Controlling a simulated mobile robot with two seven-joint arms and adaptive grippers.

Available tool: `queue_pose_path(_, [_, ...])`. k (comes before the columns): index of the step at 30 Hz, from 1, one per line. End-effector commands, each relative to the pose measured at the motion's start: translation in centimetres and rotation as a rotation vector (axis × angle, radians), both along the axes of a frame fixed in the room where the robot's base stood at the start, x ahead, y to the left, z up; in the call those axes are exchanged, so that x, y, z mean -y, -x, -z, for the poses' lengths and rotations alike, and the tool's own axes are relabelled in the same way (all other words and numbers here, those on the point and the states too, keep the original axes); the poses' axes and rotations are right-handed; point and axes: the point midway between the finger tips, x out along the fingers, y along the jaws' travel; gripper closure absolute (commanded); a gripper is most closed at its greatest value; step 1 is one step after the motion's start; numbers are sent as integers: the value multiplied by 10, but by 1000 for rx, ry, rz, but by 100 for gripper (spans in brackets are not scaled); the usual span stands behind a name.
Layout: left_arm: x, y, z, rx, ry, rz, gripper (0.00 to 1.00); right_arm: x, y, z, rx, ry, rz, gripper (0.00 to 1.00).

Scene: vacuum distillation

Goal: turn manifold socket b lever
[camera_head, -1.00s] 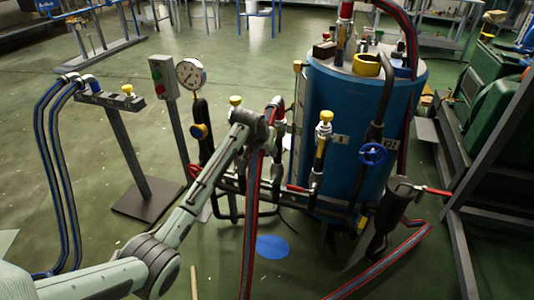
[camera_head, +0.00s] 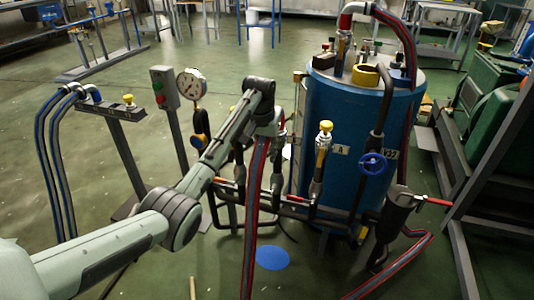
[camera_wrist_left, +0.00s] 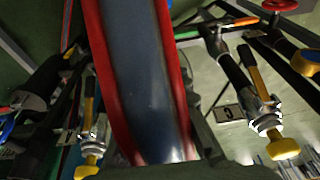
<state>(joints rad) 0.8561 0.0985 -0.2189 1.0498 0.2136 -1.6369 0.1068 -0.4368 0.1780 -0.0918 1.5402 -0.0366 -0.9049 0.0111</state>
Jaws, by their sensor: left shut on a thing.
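The pipe manifold (camera_head: 293,211) runs in front of the blue tank. One upright socket with a yellow knob (camera_head: 326,126) and yellow lever stands at its right; another is mostly hidden behind my left arm. Short red-orange levers (camera_head: 295,188) show low on the pipes. I cannot tell which lever is socket b's. My left gripper (camera_head: 272,128) is shut on a red-edged dark hose (camera_head: 257,215), which hangs to the floor. In the left wrist view the hose (camera_wrist_left: 143,70) fills the middle, with a yellow-levered socket (camera_wrist_left: 262,112) at right. My right gripper is out of view.
The blue tank (camera_head: 345,110) has a blue handwheel (camera_head: 373,163) on its front pipe. A gauge (camera_head: 191,85) and a switch box (camera_head: 164,87) stand left. A stand (camera_head: 112,108) carries blue hoses. A dark cylinder (camera_head: 395,205) is at right.

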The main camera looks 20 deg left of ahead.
Motion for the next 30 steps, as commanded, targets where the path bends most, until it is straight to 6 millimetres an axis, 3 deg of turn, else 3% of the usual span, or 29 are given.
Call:
queue_pose_path(5, [0, 0, 1, -1, 0, 0, 100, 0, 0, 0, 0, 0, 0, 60])
queue_pose_path(6, [0, 0, 1, -1, 0, 0, 78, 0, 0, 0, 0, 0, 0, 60])
queue_pose_path(10, [0, 0, 1, 0, 0, 0, 62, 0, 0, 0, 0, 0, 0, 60])
queue_pose_path(22, [0, 1, -7, 5, 0, 0, 60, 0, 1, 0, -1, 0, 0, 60])
queue_pose_path(30, [0, 13, -57, 6, 0, 1, 60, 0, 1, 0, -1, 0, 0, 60])
